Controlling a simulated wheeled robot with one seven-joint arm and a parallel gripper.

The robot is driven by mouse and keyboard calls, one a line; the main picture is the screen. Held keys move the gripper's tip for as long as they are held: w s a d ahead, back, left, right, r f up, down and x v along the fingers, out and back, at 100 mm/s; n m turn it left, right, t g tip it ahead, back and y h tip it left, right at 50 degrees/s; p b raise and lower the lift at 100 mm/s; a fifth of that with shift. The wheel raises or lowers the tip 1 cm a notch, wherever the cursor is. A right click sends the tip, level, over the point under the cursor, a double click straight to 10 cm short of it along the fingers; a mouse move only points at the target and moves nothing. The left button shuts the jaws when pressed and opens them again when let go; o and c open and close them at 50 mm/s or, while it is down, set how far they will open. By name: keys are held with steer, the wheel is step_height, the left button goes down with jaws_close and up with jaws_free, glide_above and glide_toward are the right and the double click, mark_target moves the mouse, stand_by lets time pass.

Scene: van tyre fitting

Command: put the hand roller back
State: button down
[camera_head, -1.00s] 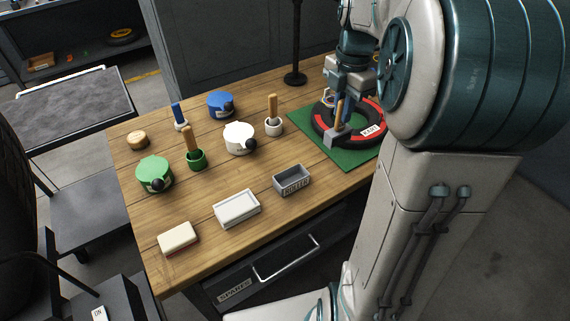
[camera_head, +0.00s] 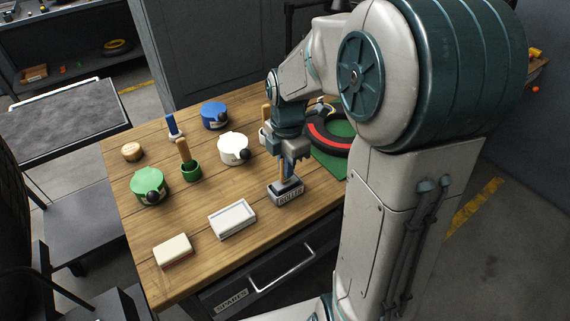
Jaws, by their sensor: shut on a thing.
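My gripper (camera_head: 290,162) is shut on the hand roller (camera_head: 284,172), gripping its wooden handle. The roller is upright, with its lower end at or in the mouth of the small grey holder marked ROLLER (camera_head: 287,195), on the bench's front right. I cannot tell whether the roller touches the holder's floor. My gripper is just above the holder and hides the top of the handle.
On the wooden bench (camera_head: 200,256) stand a white tray (camera_head: 232,218), a cream block (camera_head: 172,251), and green (camera_head: 150,187), white (camera_head: 233,149) and blue (camera_head: 214,115) lidded pots. A black and red tyre (camera_head: 322,136) lies on the green mat (camera_head: 330,169) behind my arm.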

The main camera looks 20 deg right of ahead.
steer(key=shift+f, duration=0.25)
steer(key=shift+f, duration=0.15)
steer(key=c, duration=1.4)
jaws_free()
steer(key=shift+c, duration=0.2)
